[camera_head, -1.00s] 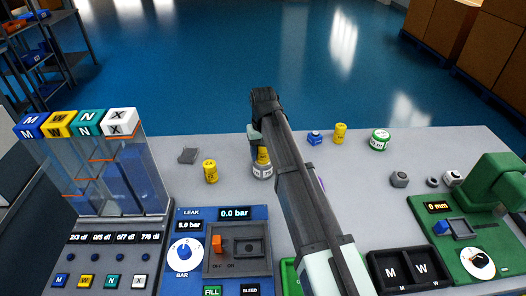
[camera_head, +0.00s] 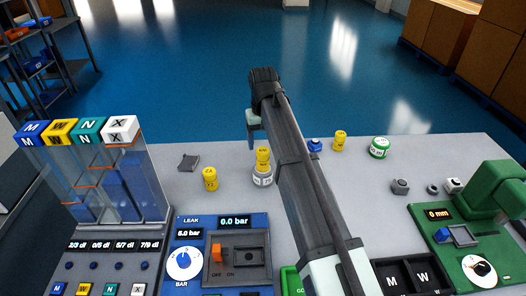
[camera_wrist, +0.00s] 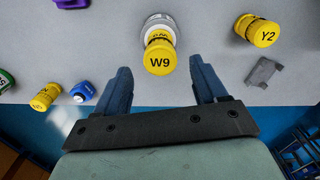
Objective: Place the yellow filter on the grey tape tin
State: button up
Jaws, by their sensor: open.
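A yellow filter (camera_head: 263,157) stands upright on the grey tape tin (camera_head: 263,179) in the head view. In the wrist view the same filter (camera_wrist: 160,57) shows its top marked W9, with the rim of the grey tin (camera_wrist: 157,22) partly hidden behind it. My gripper (camera_wrist: 160,65) is open, with its two blue fingers apart on either side of the filter's near end and no visible contact. In the head view my gripper (camera_head: 254,130) is above and behind the stack, partly hidden by my arm.
Other yellow filters stand on the bench, one left of the tin (camera_head: 210,179) and one at the back (camera_head: 340,141). A blue piece (camera_head: 315,145) and a green-and-white tin (camera_head: 379,147) are near the back edge. A flat grey piece (camera_head: 189,162) lies left.

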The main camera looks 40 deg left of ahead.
jog(key=shift+r, duration=2)
